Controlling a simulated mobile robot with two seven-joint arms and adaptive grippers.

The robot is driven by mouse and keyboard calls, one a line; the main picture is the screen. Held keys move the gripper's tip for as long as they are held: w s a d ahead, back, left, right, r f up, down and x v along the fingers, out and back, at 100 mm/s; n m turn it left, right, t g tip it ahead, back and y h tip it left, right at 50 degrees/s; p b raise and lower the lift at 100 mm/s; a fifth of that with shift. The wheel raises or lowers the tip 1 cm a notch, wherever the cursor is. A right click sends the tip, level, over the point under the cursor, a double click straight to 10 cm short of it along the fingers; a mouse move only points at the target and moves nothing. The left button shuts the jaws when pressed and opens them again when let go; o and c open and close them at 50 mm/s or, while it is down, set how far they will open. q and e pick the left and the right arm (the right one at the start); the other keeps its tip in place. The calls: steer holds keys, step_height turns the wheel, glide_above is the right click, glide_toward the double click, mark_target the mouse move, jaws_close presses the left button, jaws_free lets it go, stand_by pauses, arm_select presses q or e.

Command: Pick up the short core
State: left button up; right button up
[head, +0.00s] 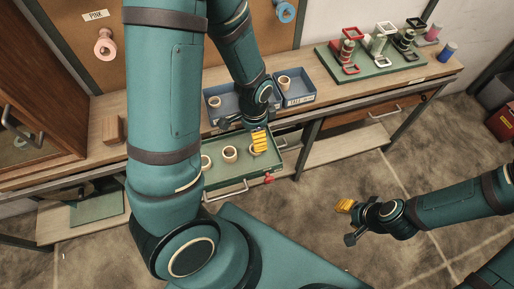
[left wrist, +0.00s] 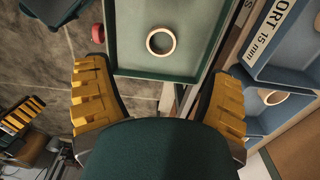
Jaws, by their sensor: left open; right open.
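Several pale ring-shaped cores are in view. In the head view, one core (head: 230,154) stands in the green drawer tray (head: 225,180), with another core (head: 206,162) at its left. One core (head: 283,81) sits in the right blue bin (head: 297,98) and another (head: 214,101) in the left blue bin. My left gripper (head: 260,142) is open above the tray's right part, partly hiding a core there. In the left wrist view, a core (left wrist: 161,41) lies in the tray ahead of the open fingers, apart from them. My right gripper (head: 345,206) is open and empty over the floor.
A core (left wrist: 272,97) shows in the lower bin. A green rack (head: 372,65) stands on the bench at right.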

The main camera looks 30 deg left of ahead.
arm_select(q)
step_height(320, 180, down, 3)
steer(key=shift+w+f, duration=0.1)
steer(key=shift+w, duration=0.05)
steer(key=shift+f+b, duration=0.45)
steer(key=shift+f, duration=0.3)
step_height(320, 180, down, 4)
steer(key=shift+w+f+b, duration=0.15)
steer(key=shift+f+b, duration=0.1)
steer(key=shift+b, duration=0.35)
steer(key=shift+d, duration=0.1)
steer(key=c, duration=0.8)
